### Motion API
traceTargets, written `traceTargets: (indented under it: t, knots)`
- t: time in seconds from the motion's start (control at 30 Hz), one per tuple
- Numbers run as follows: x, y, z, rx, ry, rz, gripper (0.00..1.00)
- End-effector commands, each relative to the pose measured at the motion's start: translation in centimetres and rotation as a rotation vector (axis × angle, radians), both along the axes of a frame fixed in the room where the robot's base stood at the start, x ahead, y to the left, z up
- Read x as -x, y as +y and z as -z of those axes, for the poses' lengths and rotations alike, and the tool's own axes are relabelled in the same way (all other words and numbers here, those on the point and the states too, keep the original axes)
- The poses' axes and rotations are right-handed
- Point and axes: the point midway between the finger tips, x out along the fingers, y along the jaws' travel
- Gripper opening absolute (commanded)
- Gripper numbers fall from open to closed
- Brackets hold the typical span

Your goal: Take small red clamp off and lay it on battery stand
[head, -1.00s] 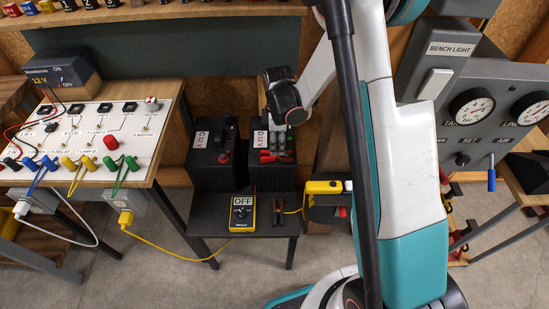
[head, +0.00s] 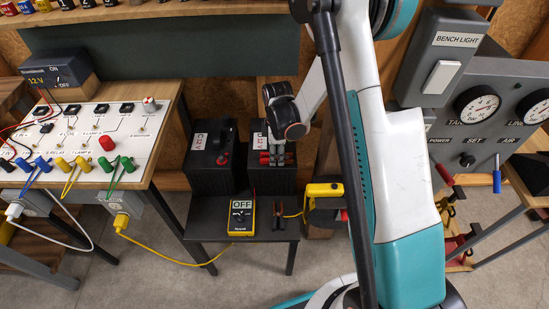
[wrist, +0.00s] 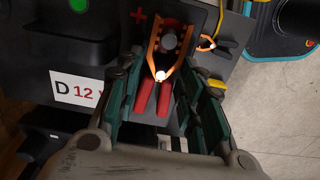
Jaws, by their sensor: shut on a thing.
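The small red clamp (wrist: 152,97) has two red handles and copper-coloured jaws. In the wrist view its jaws are around a grey post beside a red plus mark, on top of the battery labelled D 12 V (wrist: 78,92). My gripper (wrist: 163,100) has its green-padded fingers on both sides of the red handles, shut on the clamp. In the head view my gripper (head: 277,157) reaches down onto the battery top, partly hiding the clamp (head: 266,156). The dark battery stand (head: 208,227) is in front of the batteries.
A yellow multimeter (head: 241,216) reading OFF and a black-handled clamp (head: 278,213) lie on the stand. Battery C (head: 210,170) stands to the left. A yellow-and-black device (head: 323,190) is to the right. The stand's left part is clear.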

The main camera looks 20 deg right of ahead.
Motion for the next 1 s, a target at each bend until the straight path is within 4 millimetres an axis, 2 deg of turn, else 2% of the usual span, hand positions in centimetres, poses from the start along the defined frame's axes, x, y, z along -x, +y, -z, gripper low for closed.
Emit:
traceTargets:
  t: [0.27, 0.47, 0.57, 0.8, 1.0]
  knots:
    - [0.0, 0.0, -0.5, 0.000, 0.000, 0.000, 0.10]
    - [0.0, 0.0, -2.8, 0.000, 0.000, 0.000, 0.10]
    - [0.0, 0.0, -4.9, 0.000, 0.000, 0.000, 0.10]
    - [0.1, 0.0, -11.7, 0.001, 0.001, 0.000, 0.10]
    - [0.0, 0.0, -16.4, 0.001, 0.001, 0.000, 0.10]
